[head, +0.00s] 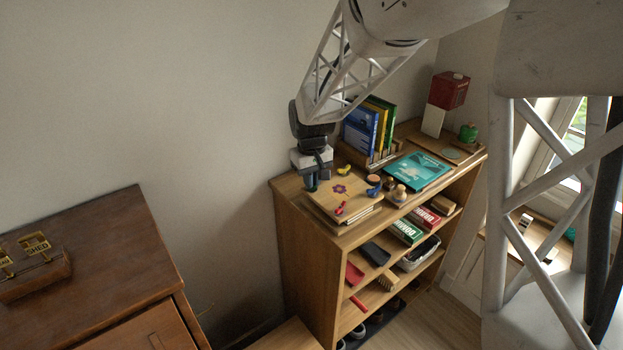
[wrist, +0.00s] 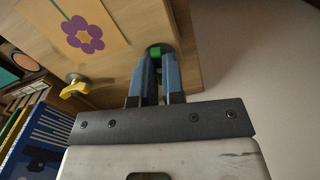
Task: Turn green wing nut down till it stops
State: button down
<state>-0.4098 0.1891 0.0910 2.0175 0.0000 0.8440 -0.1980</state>
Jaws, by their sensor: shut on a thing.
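The green wing nut (wrist: 156,50) shows between my fingertips in the wrist view, at a corner of a wooden press board. My gripper (wrist: 157,60) points down at it and is shut on it, with a blue-grey finger on each side. The fingers cover most of the nut, and how far down it sits cannot be told. In the head view my gripper (head: 312,186) is at the board's back left corner and hides the nut. The press board (head: 352,203) has a purple flower on its top and lies on the shelf unit.
A yellow wing nut (head: 344,169) and a red wing nut (head: 341,208) sit at other corners. Blue and yellow upright cases (head: 362,130) stand behind. A teal book (head: 418,171) and small wooden pieces (head: 398,193) lie right. A wall is close behind my gripper.

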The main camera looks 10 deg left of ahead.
jog(key=shift+m, duration=0.5)
jog(key=m, duration=0.2)
jog(key=shift+m, duration=0.3)
jog(key=m, duration=0.3)
jog(key=shift+m, duration=0.4)
jog(key=m, duration=0.3)
jog(key=shift+m, duration=0.3)
jog(key=m, duration=0.4)
dwell(0.3)
jog(key=c, duration=1.2)
grip_release()
jog(key=shift+r, duration=0.1)
